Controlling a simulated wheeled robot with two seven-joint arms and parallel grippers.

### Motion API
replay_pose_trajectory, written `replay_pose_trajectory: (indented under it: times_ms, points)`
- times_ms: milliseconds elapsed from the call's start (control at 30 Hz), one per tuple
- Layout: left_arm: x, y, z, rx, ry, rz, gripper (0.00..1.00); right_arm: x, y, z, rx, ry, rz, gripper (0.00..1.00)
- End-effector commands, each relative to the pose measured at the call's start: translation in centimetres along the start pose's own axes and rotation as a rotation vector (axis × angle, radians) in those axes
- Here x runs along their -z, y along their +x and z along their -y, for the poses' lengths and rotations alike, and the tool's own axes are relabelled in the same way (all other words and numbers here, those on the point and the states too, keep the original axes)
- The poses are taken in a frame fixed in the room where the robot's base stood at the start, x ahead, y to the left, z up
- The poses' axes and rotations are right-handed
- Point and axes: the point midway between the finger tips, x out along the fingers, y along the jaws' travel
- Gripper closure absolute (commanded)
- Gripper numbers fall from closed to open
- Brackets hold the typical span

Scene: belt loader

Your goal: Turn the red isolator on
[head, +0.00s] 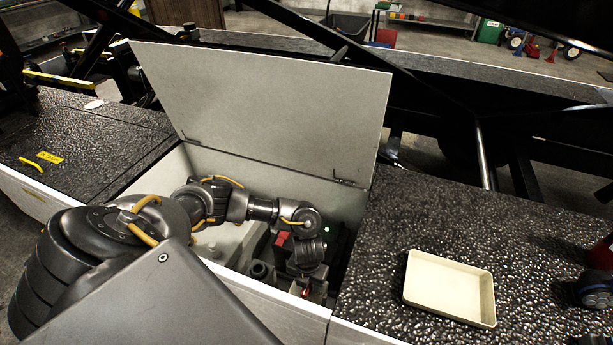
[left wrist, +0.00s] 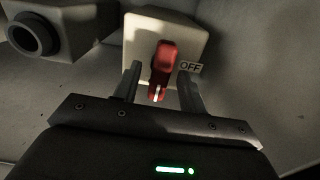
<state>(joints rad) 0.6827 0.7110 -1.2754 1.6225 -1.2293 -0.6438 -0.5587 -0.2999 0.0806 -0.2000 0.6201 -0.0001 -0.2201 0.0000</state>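The red isolator (left wrist: 163,62) shows in the left wrist view as a red rotary handle on a pale square box (left wrist: 190,40). Its white-marked end points down, and a label beside it reads OFF (left wrist: 190,66). My left gripper (left wrist: 160,90) is open, with one finger on each side of the handle's lower part; I cannot tell whether either touches it. In the head view my left arm reaches down into the open compartment, and the left gripper (head: 306,290) is low inside it, largely hiding the isolator. My right gripper is not in view.
The compartment's lid (head: 265,95) stands raised behind my arm. Its pale walls are close around the gripper. A dark round fitting (left wrist: 34,36) sits left of the isolator. A cream tray (head: 450,287) lies on the black textured deck (head: 440,225) to the right.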

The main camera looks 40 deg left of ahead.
Motion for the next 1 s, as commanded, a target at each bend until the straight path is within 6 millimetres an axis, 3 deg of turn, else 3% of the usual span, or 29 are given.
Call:
replay_pose_trajectory:
  times_ms: [267, 700, 1000]
  points:
    - [-0.2, -1.3, 0.0, 0.002, -0.001, 0.004, 0.58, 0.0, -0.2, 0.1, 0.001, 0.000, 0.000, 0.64]
    - [-0.1, -9.5, 0.0, 0.001, 0.002, 0.005, 0.58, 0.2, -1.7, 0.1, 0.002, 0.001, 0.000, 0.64]
    - [0.1, -10.9, 0.0, 0.000, 0.000, 0.001, 0.58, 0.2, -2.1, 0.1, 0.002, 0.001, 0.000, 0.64]
